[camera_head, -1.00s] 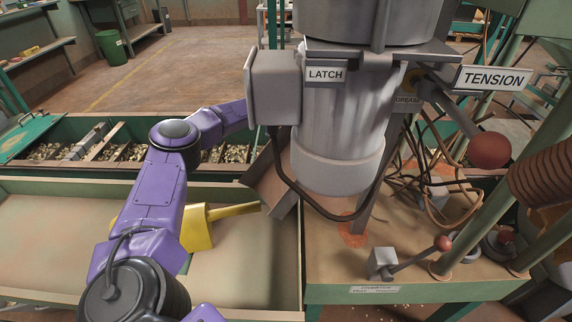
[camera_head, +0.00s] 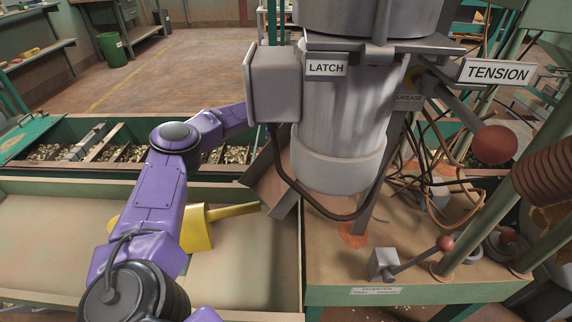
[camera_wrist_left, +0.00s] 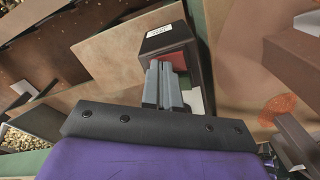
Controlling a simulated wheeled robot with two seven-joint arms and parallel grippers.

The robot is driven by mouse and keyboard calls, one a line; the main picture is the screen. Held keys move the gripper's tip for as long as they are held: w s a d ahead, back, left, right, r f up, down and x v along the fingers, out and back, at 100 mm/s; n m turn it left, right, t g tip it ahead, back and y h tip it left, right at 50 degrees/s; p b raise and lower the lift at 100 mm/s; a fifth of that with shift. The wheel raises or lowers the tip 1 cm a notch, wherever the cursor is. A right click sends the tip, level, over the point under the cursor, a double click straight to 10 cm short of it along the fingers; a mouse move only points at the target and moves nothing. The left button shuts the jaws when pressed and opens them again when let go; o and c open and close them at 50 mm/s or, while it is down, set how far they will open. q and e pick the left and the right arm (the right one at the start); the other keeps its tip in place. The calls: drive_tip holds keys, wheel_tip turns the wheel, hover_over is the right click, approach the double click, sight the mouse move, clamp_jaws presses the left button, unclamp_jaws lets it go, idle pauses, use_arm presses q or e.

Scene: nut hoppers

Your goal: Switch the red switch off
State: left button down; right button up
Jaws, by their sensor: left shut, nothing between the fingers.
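In the left wrist view, a dark box-shaped housing (camera_wrist_left: 203,75) with a small white label holds a red surface (camera_wrist_left: 180,60), which looks like the red switch. My left gripper (camera_wrist_left: 163,66) is shut and empty, its grey fingertips right in front of the red surface and overlapping it in the picture. I cannot tell whether they touch it. The fingers hide part of the red surface. In the head view my purple left arm reaches toward the grey box beside the LATCH label (camera_head: 326,68); my gripper and the red switch are hidden there. My right gripper is not in view.
The grey box (camera_head: 272,88) and metal cylinder (camera_head: 338,125) stand beside my arm. A lever with a red ball (camera_head: 494,144) sits by the TENSION label (camera_head: 497,72). A smaller red-knobbed lever (camera_head: 412,262) is on the bench. A yellow scoop (camera_head: 198,230) lies in the open tray (camera_head: 40,235).

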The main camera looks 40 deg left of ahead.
use_arm(q)
wheel_tip(320, 180, up, 7)
drive_tip(key=p, duration=0.4)
drive_tip(key=shift+p, duration=0.4)
